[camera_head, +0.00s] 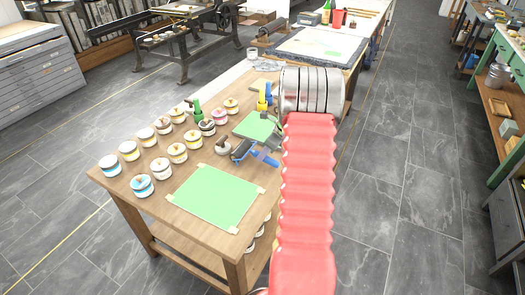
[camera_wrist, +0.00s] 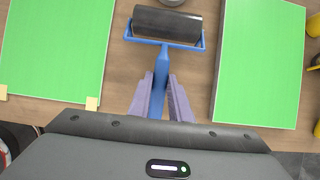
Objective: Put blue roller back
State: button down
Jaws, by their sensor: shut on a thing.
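The blue roller, with a blue handle and frame (camera_wrist: 161,66) and a dark cylinder (camera_wrist: 167,25), is between my fingers in the wrist view. My gripper (camera_wrist: 160,90) is shut on its handle, with the cylinder pointing away from the wrist. In the head view the roller (camera_head: 243,150) shows just left of my red-sleeved arm, over the worktable (camera_head: 150,205). My arm hides part of the gripper there. I cannot tell whether the roller touches the table. Upright yellow and blue handles (camera_head: 265,96) stand farther back, and a green-handled tool (camera_head: 197,107) is left of them.
Several ink tins (camera_head: 142,185) stand in rows on the table's left. A green sheet (camera_head: 212,197) lies taped near the front; a smaller green slab (camera_head: 255,127) lies behind the roller. A light board (camera_head: 320,47) lies farther back. The floor right of the table is clear.

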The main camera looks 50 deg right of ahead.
jog(key=shift+f, duration=0.65)
jog(key=c, duration=1.5)
grip_release()
jog(key=shift+c, duration=0.2)
jog(key=shift+r, duration=0.1)
jog(key=v, duration=1.3)
jog(key=shift+s+r, duration=0.15)
jog(key=shift+r, duration=0.05)
jog(key=shift+d, duration=0.15)
